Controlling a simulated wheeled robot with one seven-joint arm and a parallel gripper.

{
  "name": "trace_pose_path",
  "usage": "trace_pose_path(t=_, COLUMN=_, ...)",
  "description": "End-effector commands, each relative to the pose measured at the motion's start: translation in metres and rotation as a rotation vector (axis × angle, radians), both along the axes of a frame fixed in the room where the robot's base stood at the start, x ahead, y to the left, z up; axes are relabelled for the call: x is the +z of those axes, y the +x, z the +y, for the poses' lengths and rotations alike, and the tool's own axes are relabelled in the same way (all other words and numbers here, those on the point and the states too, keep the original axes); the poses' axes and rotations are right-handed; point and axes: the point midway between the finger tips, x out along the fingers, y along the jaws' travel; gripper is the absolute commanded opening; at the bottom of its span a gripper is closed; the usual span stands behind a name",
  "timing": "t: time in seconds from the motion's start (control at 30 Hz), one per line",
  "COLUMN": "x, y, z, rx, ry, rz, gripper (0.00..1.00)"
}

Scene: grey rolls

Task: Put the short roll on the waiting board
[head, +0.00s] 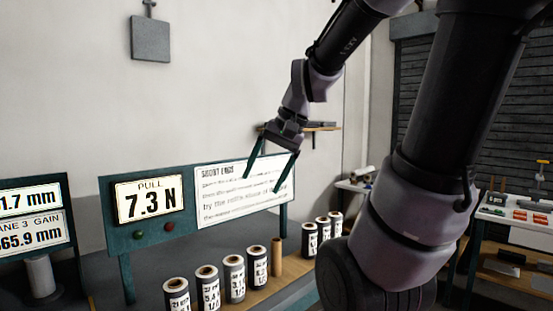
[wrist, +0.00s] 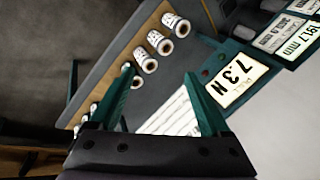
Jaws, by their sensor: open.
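Several dark grey rolls with white labels and pale cores stand upright in a row, the nearest roll (head: 177,296) at front left and another group (head: 309,240) farther right. A slim plain brown tube (head: 276,257) stands between the groups. I cannot tell which roll is the short one. The rolls stand along a wooden board (head: 262,291); I cannot tell whether this is the waiting board. My gripper (head: 263,184) is open and empty, in front of the white text panel. In the wrist view its teal fingers (wrist: 158,72) are apart, with rolls (wrist: 145,61) beyond and to their left.
A teal-framed panel with a "7.3 N" display (head: 149,200) and a white text sheet (head: 235,187) stands behind the rolls. Another display (head: 30,225) is at left. A small wall shelf (head: 318,128) and a side bench (head: 515,222) are farther right.

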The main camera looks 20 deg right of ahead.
Motion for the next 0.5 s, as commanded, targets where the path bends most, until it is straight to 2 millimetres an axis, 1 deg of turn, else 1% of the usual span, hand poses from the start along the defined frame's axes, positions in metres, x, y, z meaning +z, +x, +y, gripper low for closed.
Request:
trace_pose_path(t=0.03, x=0.011, y=-0.011, z=-0.001, rx=0.022, ry=-0.048, rz=-0.069, gripper=0.81)
trace_pose_path(t=0.1, x=0.022, y=-0.02, z=-0.004, rx=0.042, ry=-0.106, rz=-0.147, gripper=0.81)
trace_pose_path(t=0.2, x=0.033, y=-0.031, z=-0.008, rx=0.059, ry=-0.164, rz=-0.233, gripper=0.81)
trace_pose_path(t=0.33, x=0.041, y=-0.038, z=-0.011, rx=0.07, ry=-0.203, rz=-0.294, gripper=0.81)
trace_pose_path(t=0.5, x=0.043, y=-0.04, z=-0.012, rx=0.071, ry=-0.213, rz=-0.308, gripper=0.81)
